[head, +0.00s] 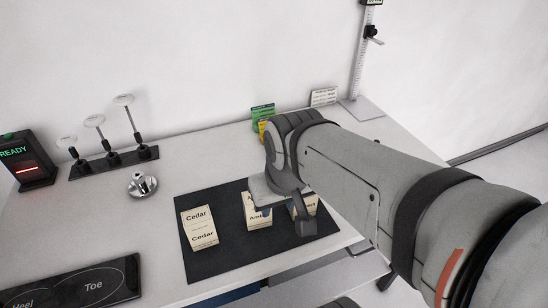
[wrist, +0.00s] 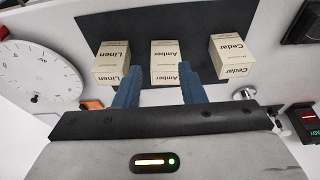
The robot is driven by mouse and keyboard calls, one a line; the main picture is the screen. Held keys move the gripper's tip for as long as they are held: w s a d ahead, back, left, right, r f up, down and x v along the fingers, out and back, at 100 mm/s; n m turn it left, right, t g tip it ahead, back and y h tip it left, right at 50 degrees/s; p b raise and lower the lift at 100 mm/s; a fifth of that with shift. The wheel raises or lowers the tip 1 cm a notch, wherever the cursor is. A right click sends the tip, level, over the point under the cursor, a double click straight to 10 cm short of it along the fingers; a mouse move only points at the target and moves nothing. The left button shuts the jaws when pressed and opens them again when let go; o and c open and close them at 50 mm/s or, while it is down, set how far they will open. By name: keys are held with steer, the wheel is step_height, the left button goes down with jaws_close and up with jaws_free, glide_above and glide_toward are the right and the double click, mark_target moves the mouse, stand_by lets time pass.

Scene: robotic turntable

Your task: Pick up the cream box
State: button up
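Three cream boxes stand on a dark mat (head: 232,258). The Cedar box (head: 198,228) is at the left and fully visible; it also shows in the wrist view (wrist: 230,58). The Amber box (head: 251,205) is in the middle, partly hidden by my gripper; it shows clearly in the wrist view (wrist: 164,62). The Linen box (wrist: 111,62) is mostly hidden behind my gripper in the head view. My gripper (wrist: 159,70) is open. Its blue fingers appear on either side of the Amber box, with nothing visibly held. I cannot tell whether they touch it.
A silver weight-like piece (head: 142,184) and a black rack with discs on stems (head: 113,160) stand left of the mat. A READY display (head: 34,162) and a Heel/Toe panel (head: 75,284) are farther left. A height gauge (head: 362,105) stands behind. A round white dial (wrist: 38,70) shows in the wrist view.

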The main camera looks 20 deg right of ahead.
steer(key=shift+o, duration=0.7)
steer(key=shift+d, duration=0.2)
steer(key=shift+o, duration=0.8)
steer(key=shift+w+d, duration=0.2)
steer(key=shift+w, duration=0.15)
steer(key=o, duration=0.6)
steer(key=w+d+f+g, duration=0.1)
steer(key=w+d+f, duration=0.2)
steer(key=w+d, duration=0.2)
steer(key=shift+w+m+g+b, duration=0.3)
steer(key=shift+w+m+g, duration=0.1)
steer(key=shift+w, duration=0.7)
steer(key=shift+o, duration=1.3)
steer(key=shift+g, duration=0.7)
steer(key=w+d+f, duration=0.1)
steer(key=d, duration=0.1)
steer(key=w+d+f, duration=0.3)
steer(key=d, duration=0.1)
steer(key=shift+w+d+f, duration=0.2)
steer(key=shift+w+f, duration=0.1)
steer(key=shift+f, duration=0.05)
steer(key=shift+s+f+p, duration=0.1)
steer(key=shift+f+p, duration=0.35)
steer(key=shift+f, duration=3.3)
